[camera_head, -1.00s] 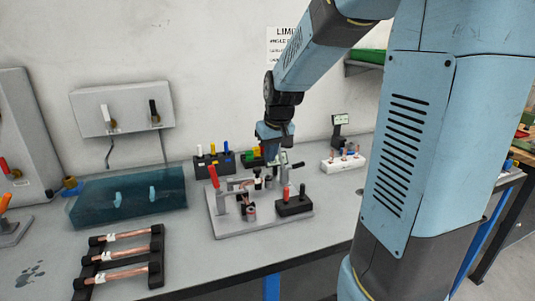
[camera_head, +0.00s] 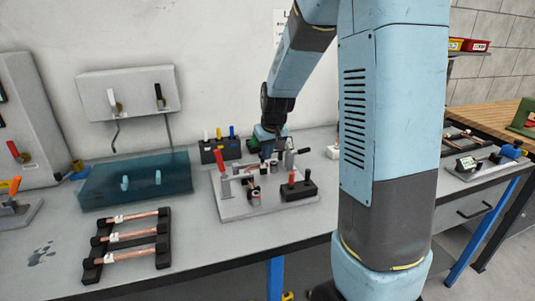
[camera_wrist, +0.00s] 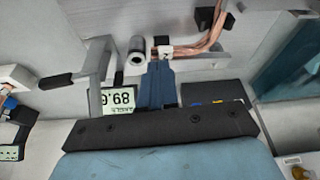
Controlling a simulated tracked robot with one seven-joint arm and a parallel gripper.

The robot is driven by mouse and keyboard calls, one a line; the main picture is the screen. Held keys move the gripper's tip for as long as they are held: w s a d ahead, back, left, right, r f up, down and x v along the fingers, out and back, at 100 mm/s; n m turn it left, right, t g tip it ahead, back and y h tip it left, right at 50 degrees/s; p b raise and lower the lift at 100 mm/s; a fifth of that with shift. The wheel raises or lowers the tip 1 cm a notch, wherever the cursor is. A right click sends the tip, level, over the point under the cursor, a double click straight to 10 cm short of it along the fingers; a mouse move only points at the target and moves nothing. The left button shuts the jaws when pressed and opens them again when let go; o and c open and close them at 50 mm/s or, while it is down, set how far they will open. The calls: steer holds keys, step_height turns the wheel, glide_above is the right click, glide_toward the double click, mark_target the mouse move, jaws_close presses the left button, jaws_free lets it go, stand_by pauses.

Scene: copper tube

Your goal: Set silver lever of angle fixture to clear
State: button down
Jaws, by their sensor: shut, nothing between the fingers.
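The angle fixture is a grey plate (camera_head: 238,209) on the bench, with a red-handled clamp (camera_head: 223,164) at its left and a black box (camera_head: 299,189) with a red and a black knob at its right. My gripper (camera_head: 268,156) is at the back of the plate, pointing down. In the wrist view my gripper (camera_wrist: 160,62) is shut and empty, its tips close to a copper tube (camera_wrist: 205,42) and a grey cylinder (camera_wrist: 138,50). A grey metal lever (camera_wrist: 92,72) with a dark grip stands left of the fingers, apart from them. Its setting cannot be told.
A dark block with coloured knobs (camera_head: 221,149) stands behind the plate. A blue translucent box (camera_head: 135,185) and a rack of copper tubes (camera_head: 127,241) lie to the left. A lit display (camera_wrist: 118,98) is close to my fingers. The bench front between rack and plate is clear.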

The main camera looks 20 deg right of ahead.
steer(key=shift+w+d, duration=0.3)
steer(key=shift+w, duration=0.45)
steer(key=shift+s, duration=0.4)
steer(key=s+d+r, duration=0.1)
steer(key=s+r, duration=0.5)
steer(key=r, duration=0.4)
steer(key=shift+d, duration=0.2)
steer(key=shift+s, duration=0.1)
steer(key=shift+s+a+m+h, duration=0.15)
steer(key=shift+s+a+m, duration=0.05)
steer(key=shift+a+m, duration=0.4)
steer(key=shift+s+a+m+h, duration=0.2)
steer(key=shift+a+m, duration=0.2)
steer(key=shift+a, duration=0.35)
steer(key=shift+s+a+m+h, duration=0.15)
steer(key=shift+a+m, duration=0.35)
steer(key=shift+a, duration=0.15)
